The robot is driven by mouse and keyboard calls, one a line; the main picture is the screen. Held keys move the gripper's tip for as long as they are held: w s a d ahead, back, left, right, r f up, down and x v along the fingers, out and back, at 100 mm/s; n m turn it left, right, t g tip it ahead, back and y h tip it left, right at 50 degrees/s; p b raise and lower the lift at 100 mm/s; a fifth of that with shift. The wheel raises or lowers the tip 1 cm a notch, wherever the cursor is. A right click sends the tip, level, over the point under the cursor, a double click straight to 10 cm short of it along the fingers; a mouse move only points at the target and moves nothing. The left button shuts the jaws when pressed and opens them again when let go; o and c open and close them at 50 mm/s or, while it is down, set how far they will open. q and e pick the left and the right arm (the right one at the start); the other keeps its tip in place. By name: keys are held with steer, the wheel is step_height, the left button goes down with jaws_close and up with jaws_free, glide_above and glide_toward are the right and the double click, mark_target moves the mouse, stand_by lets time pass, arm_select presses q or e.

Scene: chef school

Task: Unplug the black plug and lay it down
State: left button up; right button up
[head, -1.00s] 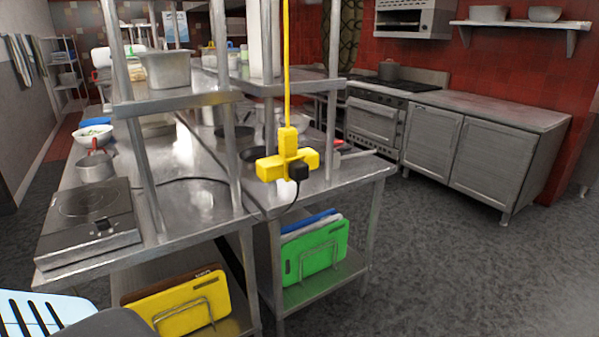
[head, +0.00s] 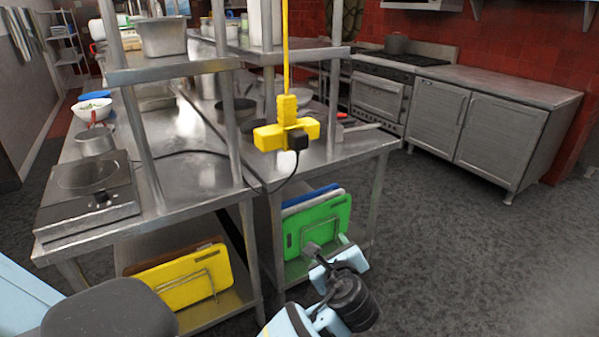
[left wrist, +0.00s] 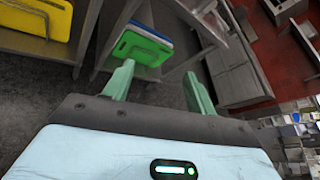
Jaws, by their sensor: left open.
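The black plug (head: 297,141) sits in the front of a yellow hanging socket block (head: 268,138) in the head view. Its black cable (head: 283,184) droops down and back onto the steel table. My left gripper (head: 322,252) is low in the head view, below the plug and in front of a green board; its fingers are hard to make out there. In the left wrist view the left gripper (left wrist: 159,71) is open, with nothing between its green fingers. The plug does not show in the left wrist view. My right gripper is not in view.
A steel table (head: 340,158) with upright posts and a shelf (head: 175,70) stands behind the block. A hotplate (head: 88,190) is at the left. Green (head: 328,222) and yellow boards (head: 180,285) stand in racks below. The floor at the right is clear.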

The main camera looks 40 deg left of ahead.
arm_select(q)
step_height(320, 180, up, 22)
steer(key=a+g+y, duration=0.2)
steer(key=g+y, duration=0.2)
steer(key=y, duration=0.3)
